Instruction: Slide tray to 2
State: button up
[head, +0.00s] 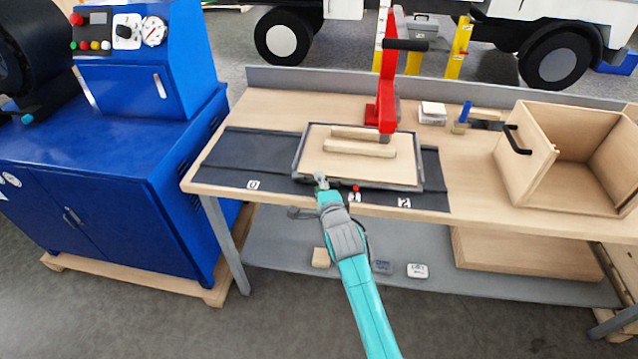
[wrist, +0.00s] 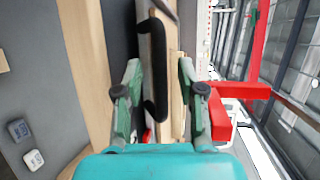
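The tray (head: 408,176) is a shallow grey-rimmed board with two wooden blocks on it. It lies on a dark track (head: 240,152) marked 0, 1 and 2 along the front. A small red marker (head: 355,188) at its front edge is by the 1; the 2 (head: 404,203) is to the right. My gripper (head: 322,182) is at the tray's front edge, left of the marker. In the wrist view my gripper (wrist: 160,88) is open, with the tray's black handle (wrist: 154,70) between its fingers. Gaps show on both sides. The handle is mostly hidden in the head view.
A red lever press (head: 388,75) stands over the tray's back. Small items and an open wooden box (head: 575,150) are on the bench to the right. The track is bare left of the tray. A blue machine (head: 110,150) stands left of the bench.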

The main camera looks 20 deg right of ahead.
jog(key=shift+w+d+f, duration=0.1)
jog(key=shift+w, duration=0.35)
grip_shut()
